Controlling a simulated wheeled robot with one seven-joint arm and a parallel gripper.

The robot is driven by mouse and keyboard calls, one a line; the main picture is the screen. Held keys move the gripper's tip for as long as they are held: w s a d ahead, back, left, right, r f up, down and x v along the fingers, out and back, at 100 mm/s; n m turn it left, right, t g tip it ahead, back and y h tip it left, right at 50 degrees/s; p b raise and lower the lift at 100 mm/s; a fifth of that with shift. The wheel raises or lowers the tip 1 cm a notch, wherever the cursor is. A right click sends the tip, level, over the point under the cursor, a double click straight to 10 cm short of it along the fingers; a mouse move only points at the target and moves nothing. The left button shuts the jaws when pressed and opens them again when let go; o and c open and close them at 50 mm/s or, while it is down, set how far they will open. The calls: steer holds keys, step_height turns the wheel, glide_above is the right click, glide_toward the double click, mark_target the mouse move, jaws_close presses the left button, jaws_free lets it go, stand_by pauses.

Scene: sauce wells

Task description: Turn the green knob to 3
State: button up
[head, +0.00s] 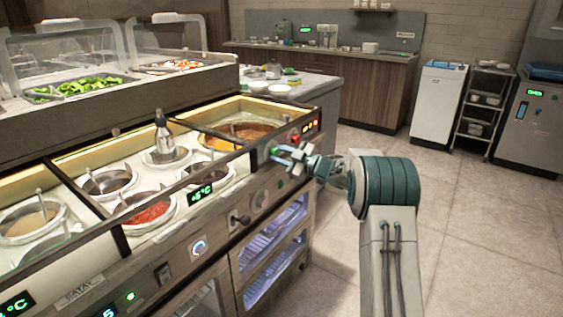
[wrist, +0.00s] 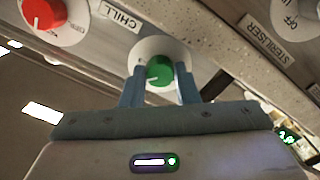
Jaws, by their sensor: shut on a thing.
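The green knob (wrist: 160,72) sits on a round white dial plate (wrist: 150,46) on the counter's front panel. My gripper (wrist: 159,80) has one blue-grey finger on each side of the knob and is shut on it. A pale pointer mark shows on the knob's lower left side in the wrist view. The dial's numbers are too small to read. In the head view my gripper (head: 279,155) reaches the front panel at the right end of the counter, and the knob is mostly hidden by the fingers.
A red knob (wrist: 44,14) is beside the green one, with a CHILL label (wrist: 115,15) between them. A STERILISER label (wrist: 268,40) and another white dial (wrist: 292,14) are to the right. Sauce wells, including a red sauce (head: 148,213), lie behind the panel. The floor (head: 490,240) at right is clear.

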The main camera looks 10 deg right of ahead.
steer(key=n+b, duration=0.2)
steer(key=n, duration=0.1)
steer(key=n+b, duration=0.2)
steer(key=shift+f, duration=0.25)
steer(key=shift+r+n+b, duration=0.15)
steer(key=shift+n+b, duration=1)
steer(key=shift+n, duration=0.55)
steer(key=o, duration=1)
steer(key=shift+r, duration=0.1)
